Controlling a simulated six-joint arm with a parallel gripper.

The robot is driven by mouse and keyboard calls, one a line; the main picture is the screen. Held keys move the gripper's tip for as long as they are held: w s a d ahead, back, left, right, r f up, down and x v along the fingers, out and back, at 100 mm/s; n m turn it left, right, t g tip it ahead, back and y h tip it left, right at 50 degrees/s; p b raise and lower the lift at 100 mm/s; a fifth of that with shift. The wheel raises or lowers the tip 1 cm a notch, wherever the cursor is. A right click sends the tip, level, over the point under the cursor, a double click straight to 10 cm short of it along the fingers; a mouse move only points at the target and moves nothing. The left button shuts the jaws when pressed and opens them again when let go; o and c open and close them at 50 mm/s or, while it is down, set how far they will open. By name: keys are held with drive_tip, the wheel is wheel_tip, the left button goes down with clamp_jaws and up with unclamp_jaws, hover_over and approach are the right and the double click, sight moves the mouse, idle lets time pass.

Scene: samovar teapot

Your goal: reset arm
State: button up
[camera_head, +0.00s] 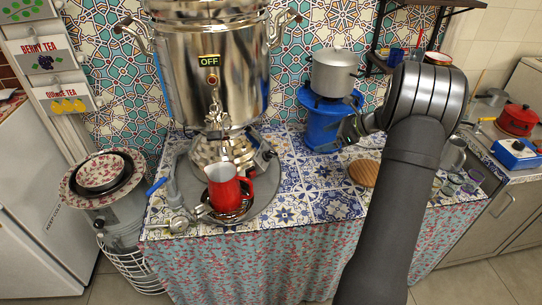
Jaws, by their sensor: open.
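My gripper (350,122) is at the left end of my dark arm, above the tiled counter and close to the right side of the blue burner stand (322,128). It is small and dark in this view. It is open, and I see nothing held in it. A large silver samovar (212,65) with an "OFF" label stands at the left of the counter. A red teapot or jug (224,182) sits below its tap, on a tray at the samovar's base, well left of my gripper. A grey pot (335,72) rests on the blue stand.
A round wooden board (364,172) lies near my arm, with several small glasses (455,184) to the right. A dark shelf (425,5) hangs above my arm. The patterned counter (310,195) is clear between the red jug and the board.

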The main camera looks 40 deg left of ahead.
drive_tip(key=shift+a+f, duration=0.2)
drive_tip(key=shift+a, duration=0.05)
drive_tip(key=shift+r, duration=0.1)
idle(0.5)
drive_tip(key=v, duration=1)
